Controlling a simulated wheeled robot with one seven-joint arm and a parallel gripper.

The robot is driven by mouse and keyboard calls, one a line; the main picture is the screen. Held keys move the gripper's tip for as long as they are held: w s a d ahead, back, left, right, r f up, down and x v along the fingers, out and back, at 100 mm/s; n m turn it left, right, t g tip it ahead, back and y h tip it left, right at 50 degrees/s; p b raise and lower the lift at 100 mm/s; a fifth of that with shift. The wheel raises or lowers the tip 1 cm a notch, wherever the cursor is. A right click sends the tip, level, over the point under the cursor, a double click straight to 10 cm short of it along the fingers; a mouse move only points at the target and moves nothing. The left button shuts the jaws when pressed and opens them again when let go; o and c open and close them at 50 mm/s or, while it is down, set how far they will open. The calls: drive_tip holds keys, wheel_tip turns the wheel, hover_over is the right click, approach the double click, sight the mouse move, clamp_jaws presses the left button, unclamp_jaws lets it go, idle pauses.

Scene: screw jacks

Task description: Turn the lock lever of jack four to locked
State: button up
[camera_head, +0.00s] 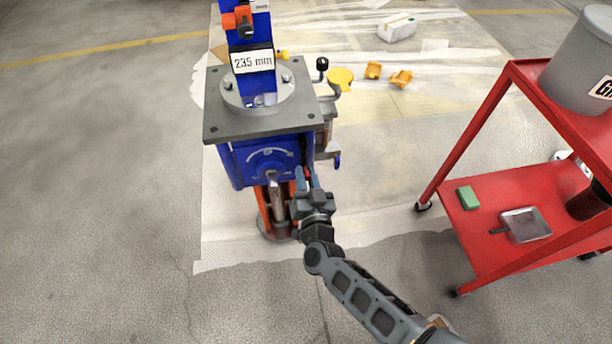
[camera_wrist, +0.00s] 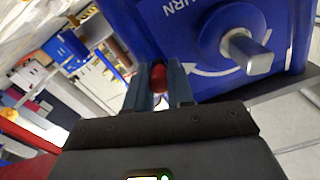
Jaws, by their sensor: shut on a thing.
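A blue screw jack (camera_head: 240,165) with a grey top plate and a "235 mm" label stands left of centre in the head view. No jack number is readable. My gripper (camera_head: 307,176) is at its front right side. In the wrist view, my gripper (camera_wrist: 159,76) is shut on a red knob (camera_wrist: 158,78), which sits between the two fingers beside the blue housing (camera_wrist: 170,30). The knob looks like the end of the lock lever; the lever's arm is mostly hidden. A metal shaft end (camera_wrist: 246,52) with a curved white arrow shows to the right.
A red cart (camera_head: 455,220) stands at the right with a grey bucket (camera_head: 585,65) and a green block (camera_head: 467,197). Yellow pieces (camera_head: 400,79) and a white box (camera_head: 397,27) lie on the floor sheet behind. Floor at the left is clear.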

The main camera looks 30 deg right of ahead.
clamp_jaws()
drive_tip(key=s+d+r+n+p, duration=0.2)
drive_tip(key=d+r+n+p, duration=0.6)
drive_tip(key=n+p, duration=0.5)
drive_tip(key=shift+s+r+n, duration=0.3)
drive_tip(key=shift+s+n, duration=0.05)
drive_tip(key=shift+n, duration=2.15)
drive_tip(key=o, duration=0.7)
unclamp_jaws()
